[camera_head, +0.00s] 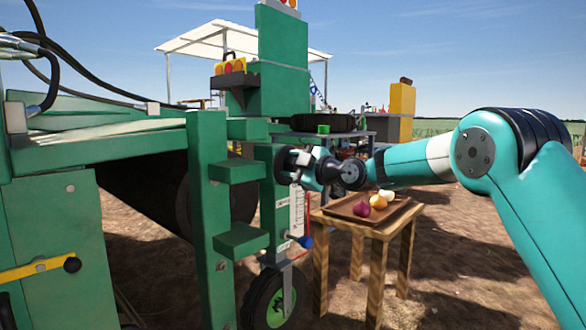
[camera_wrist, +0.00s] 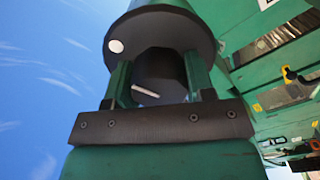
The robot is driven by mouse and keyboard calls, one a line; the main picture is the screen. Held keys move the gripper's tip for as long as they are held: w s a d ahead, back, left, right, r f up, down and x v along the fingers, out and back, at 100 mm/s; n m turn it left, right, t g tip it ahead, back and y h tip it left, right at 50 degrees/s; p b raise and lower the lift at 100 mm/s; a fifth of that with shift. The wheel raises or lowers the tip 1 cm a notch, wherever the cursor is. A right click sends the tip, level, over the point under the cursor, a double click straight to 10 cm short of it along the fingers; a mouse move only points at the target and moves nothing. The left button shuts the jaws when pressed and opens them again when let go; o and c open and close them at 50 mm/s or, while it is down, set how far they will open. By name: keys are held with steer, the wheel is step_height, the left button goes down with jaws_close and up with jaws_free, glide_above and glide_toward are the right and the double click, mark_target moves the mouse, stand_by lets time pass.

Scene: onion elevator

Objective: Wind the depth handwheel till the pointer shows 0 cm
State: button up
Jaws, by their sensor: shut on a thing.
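The depth handwheel (camera_head: 283,164) is a dark round wheel on the green post in the head view. In the wrist view the handwheel (camera_wrist: 207,38) is a dark disc with a white dot near its rim. My gripper (camera_head: 299,165) meets it from the right. In the wrist view my gripper (camera_wrist: 158,78) has its two green fingers shut on the wheel's dark hub. A white scale plate (camera_head: 297,210) hangs on the post below the wheel. A small red piece shows near its lower end; I cannot read the marks or the pointer's value.
A wooden table (camera_head: 379,232) with a tray of onions (camera_head: 378,202) stands just right of the post, below my arm. A lever with a blue knob (camera_head: 306,242) sticks out below the scale. A tyre (camera_head: 270,300) stands under the post. Green machine frames fill the left.

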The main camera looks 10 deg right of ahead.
steer(key=shift+d+f, duration=0.1)
steer(key=shift+d, duration=0.05)
steer(key=o, duration=0.8)
steer(key=shift+o, duration=0.6)
steer(key=p+v, duration=0.4)
steer(key=v, duration=1.3)
steer(key=shift+s, duration=0.2)
